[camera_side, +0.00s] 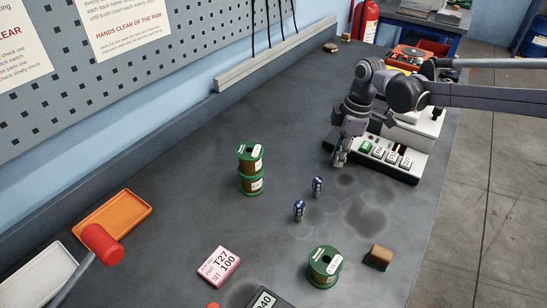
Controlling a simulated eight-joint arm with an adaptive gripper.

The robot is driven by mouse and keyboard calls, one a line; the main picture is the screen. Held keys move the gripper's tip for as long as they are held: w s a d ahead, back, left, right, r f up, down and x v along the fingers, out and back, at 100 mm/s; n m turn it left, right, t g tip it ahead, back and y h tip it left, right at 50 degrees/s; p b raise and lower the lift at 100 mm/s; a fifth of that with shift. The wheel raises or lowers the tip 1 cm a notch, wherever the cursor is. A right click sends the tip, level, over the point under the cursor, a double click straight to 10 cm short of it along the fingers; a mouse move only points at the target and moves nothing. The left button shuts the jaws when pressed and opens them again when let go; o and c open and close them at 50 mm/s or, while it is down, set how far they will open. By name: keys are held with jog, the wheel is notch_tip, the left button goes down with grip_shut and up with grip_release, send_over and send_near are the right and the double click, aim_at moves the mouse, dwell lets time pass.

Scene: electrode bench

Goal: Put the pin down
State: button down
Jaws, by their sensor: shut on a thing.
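My gripper (339,161) points down over the bench, just left of a grey and white device with a row of labelled blocks. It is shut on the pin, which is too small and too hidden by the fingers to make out. I cannot tell whether the pin's lower end touches the bench. Two small dark blue and white upright pieces, one nearer (299,209) and one farther (317,186), stand on the dark bench top (200,195), below and left of my gripper.
The grey and white device (405,163) is close on my gripper's right. Two stacked green spools (251,168) stand left. Another spool (324,267), a brown block (379,257), a pink label (218,266) and a red-headed mallet (103,244) are nearer. The bench middle has free room.

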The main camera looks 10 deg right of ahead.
jog(key=shift+f, duration=0.15)
jog(key=c, duration=1.3)
grip_release()
jog(key=shift+o, duration=0.2)
notch_tip(320, 180, up, 11)
jog(key=d, duration=0.1)
jog(key=s+d+r+m+t, duration=0.2)
jog(key=s+d+r+m, duration=0.1)
jog(key=s+d+r, duration=0.25)
jog(key=s+d+f+m+t, duration=0.2)
jog(key=s+d+f+m, duration=0.2)
jog(key=s, duration=0.6)
jog(key=s+d+f+m+t+h, duration=0.1)
jog(key=s+d+f+m+t, duration=0.1)
jog(key=s+d+m, duration=0.5)
jog(key=s+d+f, duration=0.1)
jog(key=s+d, duration=0.2)
jog(key=shift+f+m+t, duration=0.35)
jog(key=shift+m+t, duration=0.05)
